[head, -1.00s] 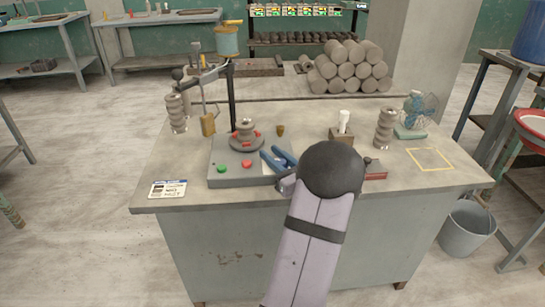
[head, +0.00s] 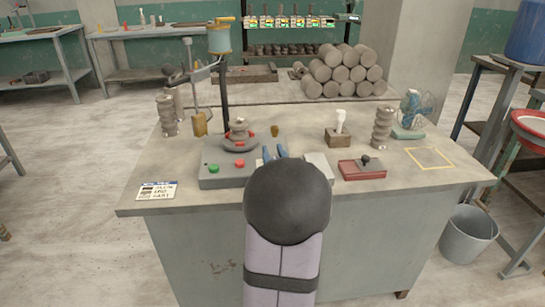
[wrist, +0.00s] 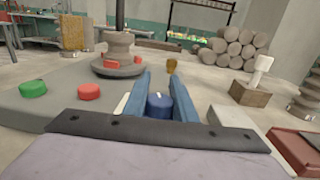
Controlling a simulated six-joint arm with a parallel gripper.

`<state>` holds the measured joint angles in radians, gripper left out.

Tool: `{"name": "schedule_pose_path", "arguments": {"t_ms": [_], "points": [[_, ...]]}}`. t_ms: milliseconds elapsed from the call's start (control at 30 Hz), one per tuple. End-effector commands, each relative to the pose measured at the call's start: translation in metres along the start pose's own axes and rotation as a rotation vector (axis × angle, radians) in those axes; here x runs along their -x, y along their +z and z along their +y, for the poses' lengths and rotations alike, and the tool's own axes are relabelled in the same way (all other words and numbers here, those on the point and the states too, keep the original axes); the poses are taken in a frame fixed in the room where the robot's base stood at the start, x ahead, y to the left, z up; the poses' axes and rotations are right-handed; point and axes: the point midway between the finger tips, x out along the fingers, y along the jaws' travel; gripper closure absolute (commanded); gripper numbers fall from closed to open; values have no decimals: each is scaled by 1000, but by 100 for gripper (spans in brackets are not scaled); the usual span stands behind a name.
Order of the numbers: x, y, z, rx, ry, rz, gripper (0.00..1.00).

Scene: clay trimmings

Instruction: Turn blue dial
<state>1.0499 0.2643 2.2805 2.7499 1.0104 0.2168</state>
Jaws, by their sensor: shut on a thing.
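The blue dial (wrist: 159,106) shows in the wrist view as a short blue knob with a pale mark on top. It sits at the front right of a grey control box (wrist: 45,108). My gripper (wrist: 160,85) has blue fingers, one on each side of the dial, and is shut on it. In the head view my gripper (head: 275,152) reaches the right end of the box; my dark arm joint hides the dial there.
A green button (wrist: 33,88) and a red button (wrist: 89,92) sit left of the dial. A turntable (head: 240,140) stands behind them. To the right are a white block (head: 319,165), a red box with a black knob (head: 362,168) and a wooden block (head: 338,137).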

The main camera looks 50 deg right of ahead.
Motion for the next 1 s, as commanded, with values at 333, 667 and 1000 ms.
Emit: {"name": "schedule_pose_path", "arguments": {"t_ms": [333,667,1000], "points": [[0,0,0,0,0,2,68],[0,0,0,0,0,1,57],[27,0,-1,0,-2,0,57]]}}
